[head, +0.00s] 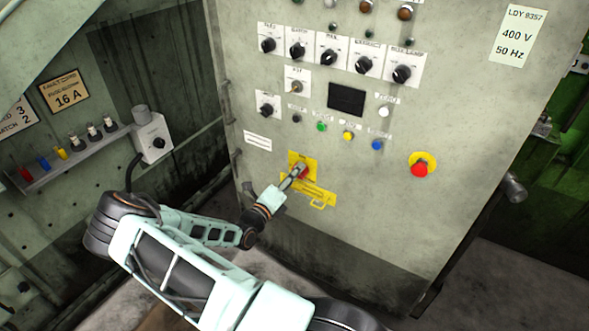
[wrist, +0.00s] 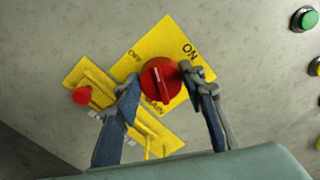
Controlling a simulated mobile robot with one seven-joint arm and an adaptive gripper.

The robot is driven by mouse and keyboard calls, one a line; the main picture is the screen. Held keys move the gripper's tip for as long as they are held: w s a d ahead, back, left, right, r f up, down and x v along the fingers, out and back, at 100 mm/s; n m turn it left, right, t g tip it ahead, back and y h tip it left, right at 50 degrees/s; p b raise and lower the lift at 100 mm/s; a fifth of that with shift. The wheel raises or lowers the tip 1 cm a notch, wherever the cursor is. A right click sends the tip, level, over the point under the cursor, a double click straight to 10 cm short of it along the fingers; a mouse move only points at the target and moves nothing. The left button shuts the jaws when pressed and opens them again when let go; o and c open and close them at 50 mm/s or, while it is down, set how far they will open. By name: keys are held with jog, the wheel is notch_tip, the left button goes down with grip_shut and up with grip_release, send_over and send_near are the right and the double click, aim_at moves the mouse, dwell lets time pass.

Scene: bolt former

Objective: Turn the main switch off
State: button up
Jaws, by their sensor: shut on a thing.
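The main switch is a red rotary knob (wrist: 160,82) on a yellow plate (wrist: 172,38) marked ON at upper right and OFF at upper left in the wrist view. In the head view, the red knob (head: 304,172) shows in part beside my fingers, low on the grey cabinet front. My gripper (wrist: 162,88) has one finger on each side of the knob and is shut on it. The knob's raised grip runs roughly up and down in the wrist view; which mark it points to is hard to tell.
A yellow latch bracket (wrist: 103,88) with a small red knob (wrist: 82,95) lies close beside the left finger. A red emergency button (head: 419,169) is further right. Selector knobs and coloured buttons (head: 348,135) are above. A socket shelf (head: 75,160) stands at left.

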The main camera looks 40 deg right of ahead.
jog(key=n+p, duration=0.1)
jog(key=n, duration=0.4)
jog(key=shift+f+p, duration=0.15)
jog(key=shift+p, duration=0.15)
dwell(0.4)
jog(key=o, duration=1.1)
jog(key=shift+o, duration=0.2)
jog(key=shift+a, duration=0.1)
jog(key=v, duration=1.1)
jog(key=shift+s+a, duration=0.15)
jog(key=shift+a, duration=0.25)
